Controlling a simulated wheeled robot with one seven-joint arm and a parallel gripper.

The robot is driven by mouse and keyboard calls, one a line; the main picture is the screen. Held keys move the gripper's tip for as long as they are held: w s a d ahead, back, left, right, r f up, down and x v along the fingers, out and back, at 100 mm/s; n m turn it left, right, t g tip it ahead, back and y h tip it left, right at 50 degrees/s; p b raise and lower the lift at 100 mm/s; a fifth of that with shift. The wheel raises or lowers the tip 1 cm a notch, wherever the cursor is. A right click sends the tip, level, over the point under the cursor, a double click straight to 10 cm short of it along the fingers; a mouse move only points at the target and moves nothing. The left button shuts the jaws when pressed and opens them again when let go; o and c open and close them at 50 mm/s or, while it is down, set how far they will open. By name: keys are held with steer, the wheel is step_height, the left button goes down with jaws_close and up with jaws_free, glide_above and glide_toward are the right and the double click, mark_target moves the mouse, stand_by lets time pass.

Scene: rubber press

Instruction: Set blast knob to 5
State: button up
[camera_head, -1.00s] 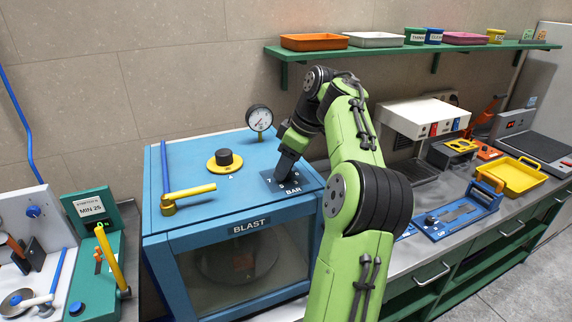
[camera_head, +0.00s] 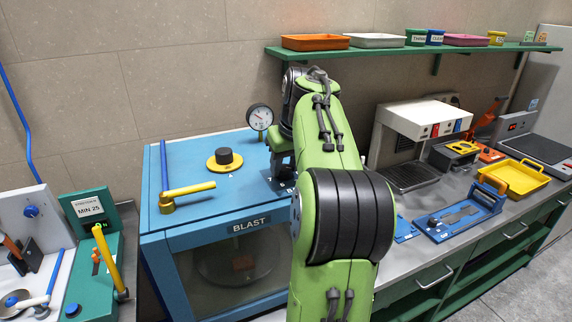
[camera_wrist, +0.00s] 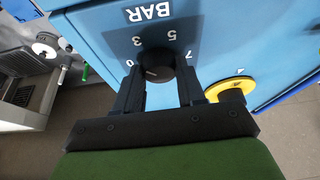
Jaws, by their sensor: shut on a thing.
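The blue blast cabinet (camera_head: 205,220) has a "BLAST" label on its front. Its dark dial plate (camera_wrist: 110,38) is marked "BAR" with the numbers 0, 3, 5 and 7. The round black knob (camera_wrist: 158,62) sits on this plate between the 0 and the 7. My gripper (camera_wrist: 159,68) is shut on the knob, one finger on each side. A faint light mark shows on the knob's face, but I cannot tell which number it points to. In the head view, my arm hides the knob and most of the plate.
A yellow dial with a black knob (camera_head: 225,158), a yellow-handled lever (camera_head: 188,192) and a pressure gauge (camera_head: 260,117) stand on the cabinet top near my arm. A green shelf (camera_head: 400,50) with trays is above.

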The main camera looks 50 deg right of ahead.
steer(key=m, duration=0.1)
steer(key=m+g+h+p, duration=0.1)
steer(key=m, duration=0.1)
steer(key=shift+w+a+r+m, duration=0.15)
steer(key=shift+a+m, duration=0.05)
steer(key=shift+m, duration=0.1)
steer(key=m+p, duration=0.2)
steer(key=m+g+h+p, duration=0.1)
steer(key=m, duration=0.1)
steer(key=shift+m+g+p, duration=0.3)
steer(key=shift+p, duration=0.05)
steer(key=m+g+p, duration=0.1)
steer(key=m+p, duration=0.1)
steer(key=m, duration=0.1)
steer(key=shift+w+m+p, duration=0.15)
steer(key=shift+m+p, duration=0.15)
steer(key=shift+p, duration=0.05)
steer(key=shift+m+g+p, duration=0.8)
steer(key=shift+m+p, duration=0.35)
steer(key=shift+m, duration=0.55)
steer(key=o, duration=1)
